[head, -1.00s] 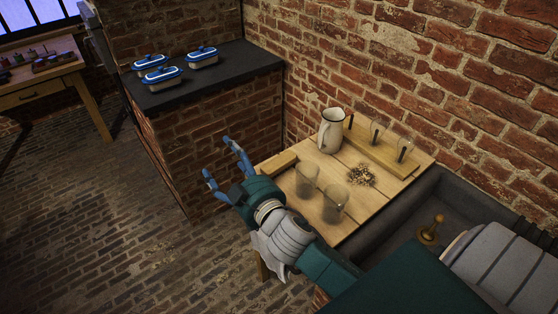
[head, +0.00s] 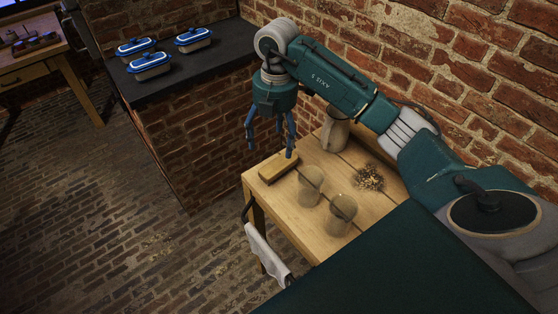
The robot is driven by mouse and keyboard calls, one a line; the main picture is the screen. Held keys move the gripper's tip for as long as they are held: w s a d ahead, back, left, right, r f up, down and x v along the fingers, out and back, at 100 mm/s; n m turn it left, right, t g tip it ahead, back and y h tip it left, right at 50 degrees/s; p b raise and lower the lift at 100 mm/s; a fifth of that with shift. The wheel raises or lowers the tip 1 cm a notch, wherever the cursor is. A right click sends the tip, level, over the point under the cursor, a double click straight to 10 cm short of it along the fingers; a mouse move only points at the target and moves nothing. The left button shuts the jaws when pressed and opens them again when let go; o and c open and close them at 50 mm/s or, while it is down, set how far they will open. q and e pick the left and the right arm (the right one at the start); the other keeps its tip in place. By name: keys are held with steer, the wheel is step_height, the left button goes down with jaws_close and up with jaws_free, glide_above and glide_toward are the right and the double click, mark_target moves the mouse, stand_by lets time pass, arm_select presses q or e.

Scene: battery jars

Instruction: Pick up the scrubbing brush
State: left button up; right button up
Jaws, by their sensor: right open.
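The scrubbing brush, a pale wooden block (head: 278,168), lies on the back left corner of the wooden table (head: 299,228). My right gripper (head: 270,148) hangs over it with its blue fingers pointing down, spread apart and empty. One fingertip shows close to the brush's upper right end; I cannot tell whether it touches. The brush's bristles are not visible. My left gripper is not in view.
Two glass jars (head: 340,215) stand just right of the brush. A pale jug (head: 335,132) stands behind, partly covered by my right arm. A small brown pile (head: 368,178) lies on the table. A cloth (head: 266,254) hangs at the front edge. Blue-lidded boxes (head: 152,65) sit on the dark counter.

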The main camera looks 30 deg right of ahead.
steer(key=p, duration=0.1)
glide_above(277, 161)
steer(key=shift+h, duration=0.3)
step_height(277, 161, down, 5)
steer(key=shift+s+d+r, duration=0.1)
steer(key=shift+s+r, duration=0.05)
steer(key=shift+r, duration=0.05)
steer(key=shift+f+p, duration=0.5)
steer(key=shift+f, duration=0.1)
step_height(277, 161, down, 4)
steer(key=shift+r+p, duration=0.15)
steer(key=shift+p, duration=0.55)
steer(key=shift+f, duration=0.4)
steer(key=shift+c, duration=0.2)
steer(key=c, duration=1.3)
